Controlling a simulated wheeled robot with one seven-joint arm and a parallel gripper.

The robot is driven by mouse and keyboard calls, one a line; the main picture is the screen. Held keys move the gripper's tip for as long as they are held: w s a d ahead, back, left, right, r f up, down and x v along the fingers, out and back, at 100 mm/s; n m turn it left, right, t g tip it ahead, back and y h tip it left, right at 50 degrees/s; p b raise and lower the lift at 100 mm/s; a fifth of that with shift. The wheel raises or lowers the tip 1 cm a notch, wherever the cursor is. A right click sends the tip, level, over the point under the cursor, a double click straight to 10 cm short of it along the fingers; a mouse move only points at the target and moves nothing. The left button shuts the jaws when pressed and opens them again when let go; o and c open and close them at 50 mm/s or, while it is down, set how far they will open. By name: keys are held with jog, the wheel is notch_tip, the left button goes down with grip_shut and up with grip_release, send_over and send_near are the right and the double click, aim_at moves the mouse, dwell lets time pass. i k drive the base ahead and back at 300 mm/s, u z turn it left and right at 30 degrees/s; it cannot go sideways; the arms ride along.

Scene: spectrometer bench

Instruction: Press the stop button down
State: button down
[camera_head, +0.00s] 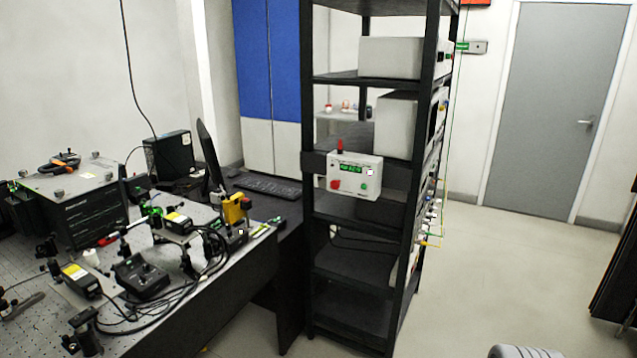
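A red button (335,184), which looks like the stop button, is at the lower left of that front. A small green spot (364,187) is at the lower right. A red piece (340,146) stands on top of the box. Whether the red button is up or down is too small to tell. My gripper is not in view, and nothing touches the box.
The black rack (307,110) holds grey instruments (390,57) and has cables on its right side. An optical bench (190,285) with cables and mounts fills the left. The floor (500,260) right of the rack is clear up to the grey door (543,110).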

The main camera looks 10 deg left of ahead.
aim_at(334, 184)
jog(key=u, duration=0.45)
jog(key=i, duration=0.8)
jog(key=u, duration=1.5)
jog(key=i, duration=1.1)
jog(key=u, duration=0.25)
